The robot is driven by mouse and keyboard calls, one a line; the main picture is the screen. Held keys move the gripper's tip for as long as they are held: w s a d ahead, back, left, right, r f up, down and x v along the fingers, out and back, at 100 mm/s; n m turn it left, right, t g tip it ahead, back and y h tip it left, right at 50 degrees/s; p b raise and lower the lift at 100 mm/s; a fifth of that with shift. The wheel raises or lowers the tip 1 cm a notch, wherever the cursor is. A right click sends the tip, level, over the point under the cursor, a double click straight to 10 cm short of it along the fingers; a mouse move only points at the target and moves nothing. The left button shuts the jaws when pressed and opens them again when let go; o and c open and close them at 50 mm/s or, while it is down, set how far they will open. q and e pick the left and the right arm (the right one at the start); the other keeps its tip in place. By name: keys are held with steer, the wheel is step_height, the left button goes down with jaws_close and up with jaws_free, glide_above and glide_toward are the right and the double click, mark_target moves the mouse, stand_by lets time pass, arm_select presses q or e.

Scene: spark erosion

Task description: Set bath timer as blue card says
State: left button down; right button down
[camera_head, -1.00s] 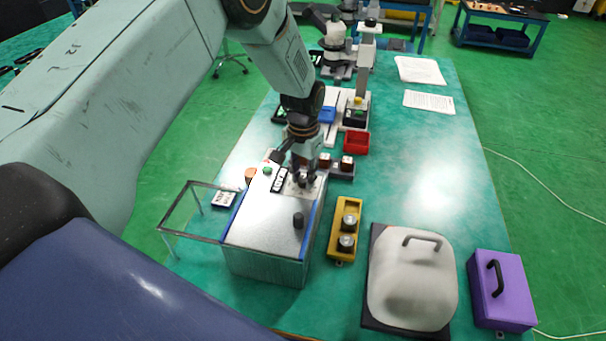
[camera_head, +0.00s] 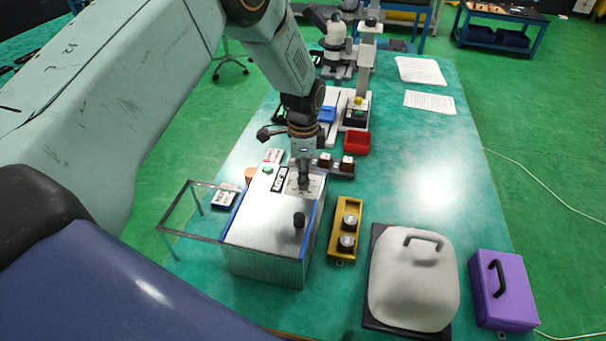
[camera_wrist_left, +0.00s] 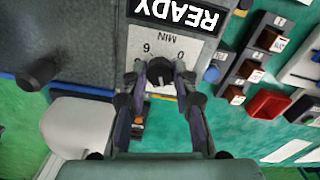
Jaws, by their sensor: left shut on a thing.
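The timer is a dark knob (camera_wrist_left: 160,72) on a pale plate (camera_wrist_left: 128,50) marked 0, 6 and MIN, seen upside down in the left wrist view. My left gripper (camera_wrist_left: 160,84) is shut on this knob, its fingers at both sides. In the head view the gripper (camera_head: 304,187) points down at the top of the silver bath box (camera_head: 265,225), next to the READY display (camera_head: 280,179). The knob's exact setting is hard to read.
A clear-sided frame (camera_head: 190,238) juts left from the box. A black knob (camera_head: 299,220) stands on its top. To the right are a yellow holder (camera_head: 338,254), a pale handled cover (camera_head: 412,285) and a purple box (camera_head: 503,290). A red tray (camera_head: 357,144) stands behind.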

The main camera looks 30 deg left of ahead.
arm_select(q)
steer(key=shift+s+f+m, duration=0.15)
steer(key=shift+m, duration=1.95)
steer(key=c, duration=1)
jaws_free()
steer(key=shift+c, duration=0.2)
step_height(320, 180, up, 12)
steer(key=shift+d, duration=0.15)
